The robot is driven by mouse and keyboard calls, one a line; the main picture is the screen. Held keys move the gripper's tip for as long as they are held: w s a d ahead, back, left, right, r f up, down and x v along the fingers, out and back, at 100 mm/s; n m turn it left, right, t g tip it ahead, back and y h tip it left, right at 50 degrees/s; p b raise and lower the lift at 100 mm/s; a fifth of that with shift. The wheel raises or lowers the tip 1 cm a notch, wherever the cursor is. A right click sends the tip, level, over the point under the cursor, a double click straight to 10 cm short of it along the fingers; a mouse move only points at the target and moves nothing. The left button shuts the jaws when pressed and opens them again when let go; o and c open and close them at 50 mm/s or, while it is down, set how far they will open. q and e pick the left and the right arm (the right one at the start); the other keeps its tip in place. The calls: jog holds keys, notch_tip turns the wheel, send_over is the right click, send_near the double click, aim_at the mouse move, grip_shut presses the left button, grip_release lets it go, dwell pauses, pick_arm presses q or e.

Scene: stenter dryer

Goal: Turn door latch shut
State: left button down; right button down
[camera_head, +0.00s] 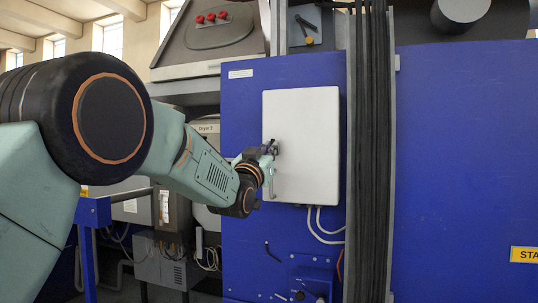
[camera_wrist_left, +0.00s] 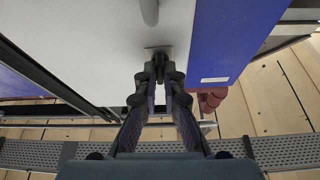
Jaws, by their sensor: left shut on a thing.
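A white cabinet door (camera_head: 305,150) is set on the blue machine wall and lies flat against it, as far as I can tell. My left gripper (camera_head: 270,148) reaches its left edge from the left. In the left wrist view, the fingertips of my left gripper (camera_wrist_left: 160,72) are closed together around a small dark latch. The latch's pale base plate (camera_wrist_left: 157,50) shows just beyond the tips on the white door surface (camera_wrist_left: 90,35). The fingers hide most of the latch, so its turn angle cannot be read. My right gripper is not in view.
A grey bar-like handle (camera_head: 272,186) sits below the latch. Dark vertical hoses (camera_head: 370,150) run right of the door. White cables (camera_head: 320,222) hang beneath it. A grey box (camera_head: 160,262) stands at the lower left. The blue wall (camera_head: 450,150) at right is mostly bare.

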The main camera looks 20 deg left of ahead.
pick_arm(q)
jog(key=shift+f+n+y, duration=0.15)
jog(key=shift+n+y, duration=0.25)
jog(key=shift+n, duration=0.4)
jog(key=c, duration=1.5)
grip_release()
jog(key=shift+w, duration=0.1)
jog(key=v, duration=1.2)
